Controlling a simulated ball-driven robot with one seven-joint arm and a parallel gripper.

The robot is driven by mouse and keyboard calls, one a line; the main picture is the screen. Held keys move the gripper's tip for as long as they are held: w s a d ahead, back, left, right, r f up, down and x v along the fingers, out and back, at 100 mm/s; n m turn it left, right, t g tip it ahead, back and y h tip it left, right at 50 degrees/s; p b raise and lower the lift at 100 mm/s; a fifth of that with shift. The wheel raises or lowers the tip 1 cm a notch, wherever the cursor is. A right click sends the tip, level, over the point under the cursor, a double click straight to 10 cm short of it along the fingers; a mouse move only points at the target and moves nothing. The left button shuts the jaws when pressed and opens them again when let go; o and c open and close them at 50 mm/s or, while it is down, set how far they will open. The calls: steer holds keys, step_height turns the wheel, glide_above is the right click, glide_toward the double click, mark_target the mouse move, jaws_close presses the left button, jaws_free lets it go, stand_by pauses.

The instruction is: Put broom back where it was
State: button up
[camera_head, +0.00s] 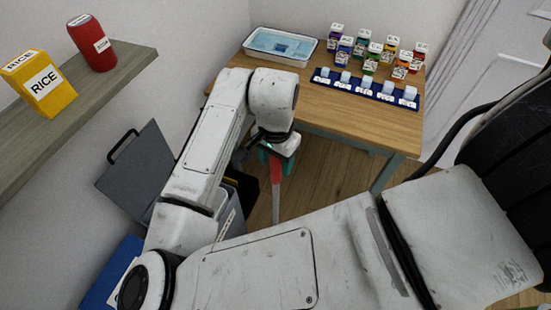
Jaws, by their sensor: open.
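A thin upright pole with a red upper part (276,172) and a paler lower part shows just below my gripper (275,151); it looks like the broom's handle. My gripper is open at the pole's upper end, beside the front left of the wooden table. The fingers are mostly hidden by my wrist, so I cannot tell whether they touch the pole. My forearm hides the pole's lower end, and no bristles show. A small green patch shows beside the gripper.
The wooden table (310,88) holds a white tray (283,45), several labelled jars and a blue rack (366,88). A grey shelf (85,105) at left bears a yellow rice box (42,85) and a red can (92,43). A bin with an open grey lid (138,170) stands below.

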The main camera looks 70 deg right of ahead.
step_height(320, 180, up, 12)
steer(key=shift+r, duration=0.15)
stand_by(0.4)
steer(key=shift+d, duration=0.1)
